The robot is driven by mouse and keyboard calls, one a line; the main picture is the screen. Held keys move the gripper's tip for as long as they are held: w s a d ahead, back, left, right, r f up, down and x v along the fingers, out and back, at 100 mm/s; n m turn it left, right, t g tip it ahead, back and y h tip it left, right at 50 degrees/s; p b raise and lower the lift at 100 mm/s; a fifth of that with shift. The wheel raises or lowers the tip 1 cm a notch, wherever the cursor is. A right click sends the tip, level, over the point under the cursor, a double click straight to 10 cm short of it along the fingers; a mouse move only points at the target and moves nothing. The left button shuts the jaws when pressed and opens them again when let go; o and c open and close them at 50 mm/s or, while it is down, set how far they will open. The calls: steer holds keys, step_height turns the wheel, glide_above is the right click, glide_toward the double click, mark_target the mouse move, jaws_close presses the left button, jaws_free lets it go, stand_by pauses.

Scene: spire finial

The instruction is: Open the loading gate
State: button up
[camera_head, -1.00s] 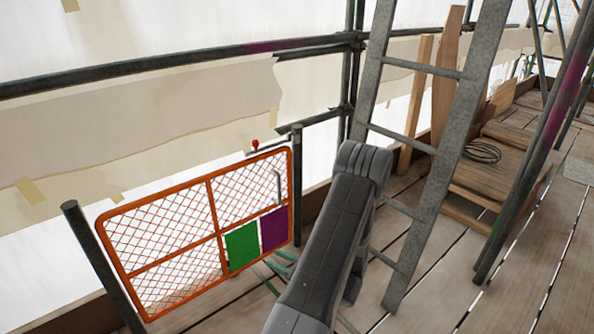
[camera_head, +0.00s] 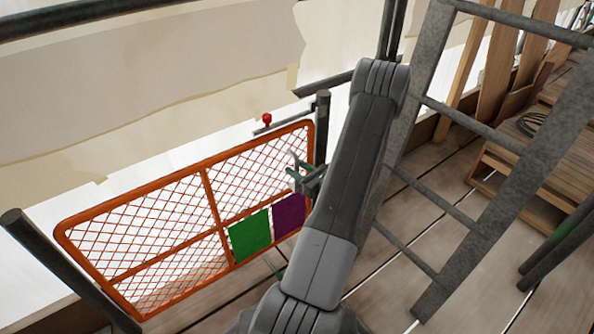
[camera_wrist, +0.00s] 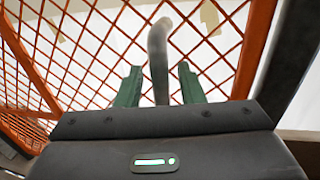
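The loading gate (camera_head: 205,190) is an orange mesh panel with a green and a purple plate, standing between two dark posts. It looks closed across the opening. A bar with a red knob (camera_head: 267,119) sits at the gate's top right corner, near the right post (camera_head: 321,125). The gate's grey handle (camera_head: 292,158) is an upright bar near that corner. My gripper (camera_head: 299,176) is at the handle. In the wrist view the green fingers of my gripper (camera_wrist: 160,87) stand apart, with the handle (camera_wrist: 158,55) rising between them and a gap on each side.
A grey ladder (camera_head: 478,150) leans close to the right of my arm. Wooden planks and a coiled cable (camera_head: 531,122) lie further right. Plank flooring (camera_head: 390,240) is bare in front of the ladder.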

steer(key=shift+w+a, duration=0.2)
jaws_close()
